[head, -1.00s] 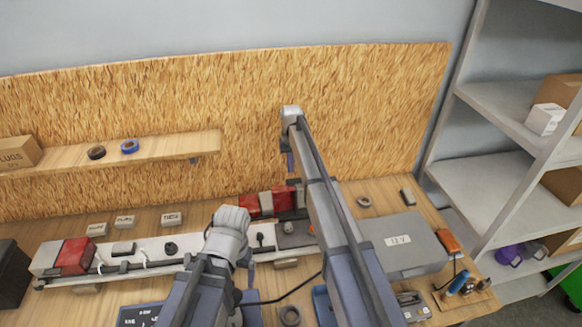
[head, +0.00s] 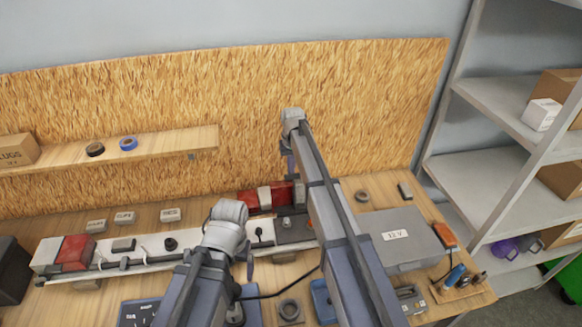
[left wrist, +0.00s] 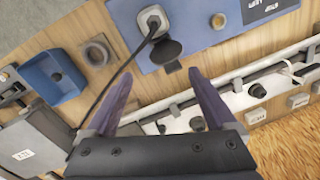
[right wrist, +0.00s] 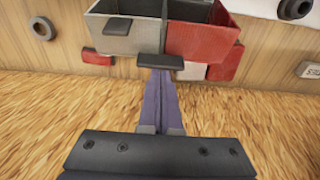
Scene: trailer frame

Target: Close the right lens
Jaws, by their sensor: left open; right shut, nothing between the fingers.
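The right lens is a red lamp cover (head: 280,195) at the back right of the light bar, partly hidden by my right arm. In the right wrist view the red lens (right wrist: 200,42) sits beside a grey housing (right wrist: 125,40), with a dark hollow visible between and above them. My right gripper (right wrist: 158,74) is shut and empty, its tips just below a dark tab (right wrist: 157,62) at the housing's lower edge; contact cannot be told. My left gripper (left wrist: 162,85) is open and empty above the front of the bench, over the bar and blue panel.
The white light bar (head: 195,245) carries another red lens (head: 75,253) at its left end. A grey case (head: 400,238), a blue bin (head: 322,302) and a dark ring (head: 290,310) stand at the right and front. A black cable runs from a plug (left wrist: 152,20) on the blue panel (left wrist: 200,30).

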